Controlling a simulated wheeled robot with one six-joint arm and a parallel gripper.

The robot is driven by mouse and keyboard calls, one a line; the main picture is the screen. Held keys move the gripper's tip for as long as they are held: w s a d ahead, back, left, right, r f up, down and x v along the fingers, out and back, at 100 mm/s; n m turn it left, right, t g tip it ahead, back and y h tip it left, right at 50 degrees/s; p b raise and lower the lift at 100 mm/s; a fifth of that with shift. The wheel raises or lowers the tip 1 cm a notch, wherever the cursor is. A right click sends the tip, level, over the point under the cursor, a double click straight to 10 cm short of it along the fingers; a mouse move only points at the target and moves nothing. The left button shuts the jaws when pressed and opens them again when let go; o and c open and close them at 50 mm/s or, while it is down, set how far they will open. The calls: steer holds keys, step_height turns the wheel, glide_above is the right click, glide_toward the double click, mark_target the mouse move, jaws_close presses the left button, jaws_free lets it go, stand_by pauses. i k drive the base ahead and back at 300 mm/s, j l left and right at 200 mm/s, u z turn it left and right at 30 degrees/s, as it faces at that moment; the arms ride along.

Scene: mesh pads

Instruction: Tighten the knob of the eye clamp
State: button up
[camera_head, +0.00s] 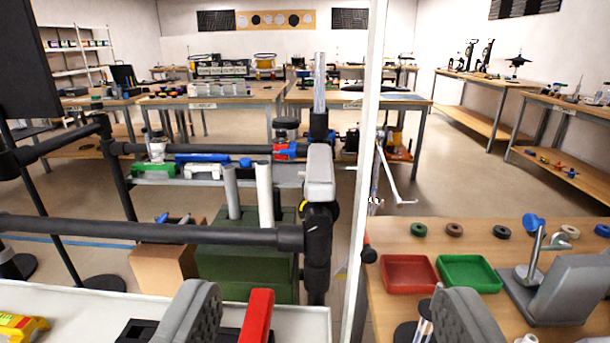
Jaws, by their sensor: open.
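My gripper (327,305) shows at the bottom edge as two grey ribbed pads set wide apart, with nothing held between them. Beyond and above the gap stands a black clamp-like fitting (318,235) with a pale grey block on top, at the end of a thick black horizontal bar (150,230). I cannot tell for sure that this fitting is the eye clamp. A small black ball-shaped knob (369,256) with a red part above it shows just right of the fitting, beside a white upright post. The gripper does not touch the fitting or knob.
The white post (362,170) rises right of the fitting. A wooden bench at right holds a red tray (409,274), a green tray (468,273) and a grey stand (565,290). A red upright piece (257,315) is near the left pad.

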mark_target(318, 219)
steer(key=k+j+u, duration=0.25)
steer(key=k, duration=0.15)
steer(key=k+j+u, duration=0.25)
steer(key=k, duration=0.15)
